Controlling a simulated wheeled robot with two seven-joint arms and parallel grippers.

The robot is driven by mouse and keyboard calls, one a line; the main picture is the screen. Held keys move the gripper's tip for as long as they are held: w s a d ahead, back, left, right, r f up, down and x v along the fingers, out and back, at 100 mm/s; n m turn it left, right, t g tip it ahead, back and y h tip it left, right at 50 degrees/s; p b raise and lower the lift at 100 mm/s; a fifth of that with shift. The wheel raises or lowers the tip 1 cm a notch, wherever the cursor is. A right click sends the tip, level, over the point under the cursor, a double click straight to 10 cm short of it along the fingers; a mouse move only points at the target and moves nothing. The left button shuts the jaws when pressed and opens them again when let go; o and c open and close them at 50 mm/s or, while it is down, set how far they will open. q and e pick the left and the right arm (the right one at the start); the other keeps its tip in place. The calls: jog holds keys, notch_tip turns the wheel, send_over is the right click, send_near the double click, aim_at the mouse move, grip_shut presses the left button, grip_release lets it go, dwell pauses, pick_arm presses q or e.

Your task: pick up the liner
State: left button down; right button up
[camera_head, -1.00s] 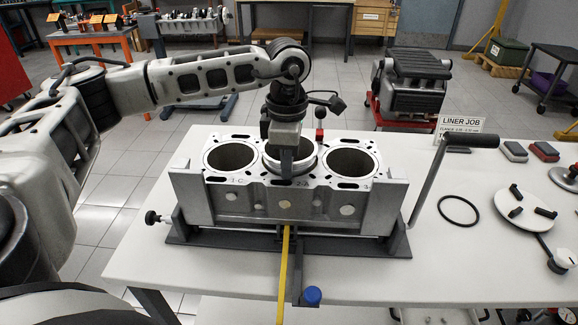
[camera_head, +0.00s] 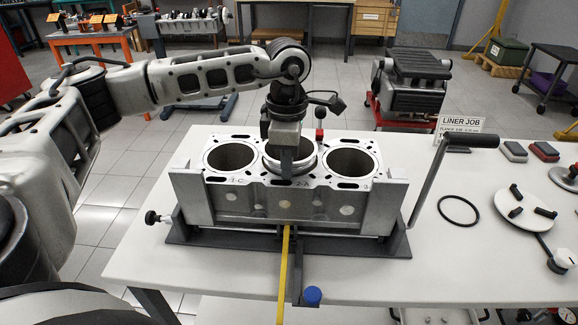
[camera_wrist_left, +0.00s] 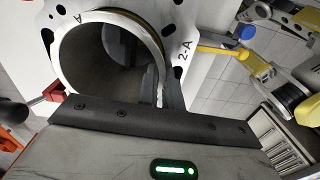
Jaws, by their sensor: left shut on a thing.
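The liner (camera_head: 303,161) is a pale metal ring in the middle bore of the engine block (camera_head: 240,202), its rim standing slightly proud of the deck. My left gripper (camera_head: 286,168) points down at the middle bore and is shut on the liner's wall. In the left wrist view the liner (camera_wrist_left: 68,62) shows as a round sleeve marked "A", beside the deck mark "2-A". The left gripper (camera_wrist_left: 168,92) has a finger at its rim there. How far the liner is seated is hard to tell. My right gripper is out of view.
The block sits in a dark stand with a crank handle (camera_head: 435,180) on its right. A black ring (camera_head: 458,210), a round white plate (camera_head: 525,212) and a "LINER JOB" sign (camera_head: 462,124) are on the table further right. The table's left front (camera_head: 150,265) is clear.

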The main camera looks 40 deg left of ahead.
pick_arm(q)
jog(key=shift+f, duration=0.2)
notch_tip(320, 180, up, 10)
jog(key=shift+w+b, duration=0.1)
jog(key=shift+b, duration=0.35)
notch_tip(320, 180, up, 11)
jog(key=p, duration=0.5)
jog(key=shift+r+p, duration=0.15)
jog(key=shift+p, duration=0.15)
dwell(1.1)
